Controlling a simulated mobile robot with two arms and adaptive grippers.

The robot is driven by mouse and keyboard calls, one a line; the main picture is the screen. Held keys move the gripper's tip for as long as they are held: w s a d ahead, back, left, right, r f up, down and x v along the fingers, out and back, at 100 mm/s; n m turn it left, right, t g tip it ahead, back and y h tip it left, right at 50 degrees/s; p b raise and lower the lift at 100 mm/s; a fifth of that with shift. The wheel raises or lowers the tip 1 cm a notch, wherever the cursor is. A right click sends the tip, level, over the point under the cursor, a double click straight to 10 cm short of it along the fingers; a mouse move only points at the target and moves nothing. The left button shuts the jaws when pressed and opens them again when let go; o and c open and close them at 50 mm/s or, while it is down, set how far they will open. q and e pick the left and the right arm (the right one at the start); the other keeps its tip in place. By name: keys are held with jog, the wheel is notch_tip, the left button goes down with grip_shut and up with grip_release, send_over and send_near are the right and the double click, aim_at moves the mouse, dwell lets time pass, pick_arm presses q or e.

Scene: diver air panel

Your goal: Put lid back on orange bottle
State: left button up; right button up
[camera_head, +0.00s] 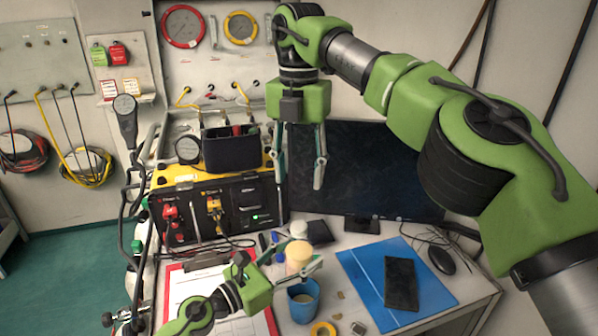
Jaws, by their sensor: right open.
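The pale orange bottle (299,260) is upright near the middle of the desk, just behind the blue cup. My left gripper (297,258) reaches in from the lower left, with one finger on each side of the bottle, and appears shut on it. A small white round object (298,229) is just behind the bottle; I cannot tell whether it is the lid. My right gripper (303,172) hangs high above the desk, fingers pointing down, open and empty, in front of the monitor's left edge.
A blue cup (303,309) and a yellow tape roll (323,330) stand in front. A blue folder (352,265) with a dark tablet (401,284) lies right. The monitor (375,175) stands behind, the air panel (255,196) left, a red clipboard (270,322) front left.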

dwell(0.3)
pick_arm(q)
jog(key=v, duration=1.2)
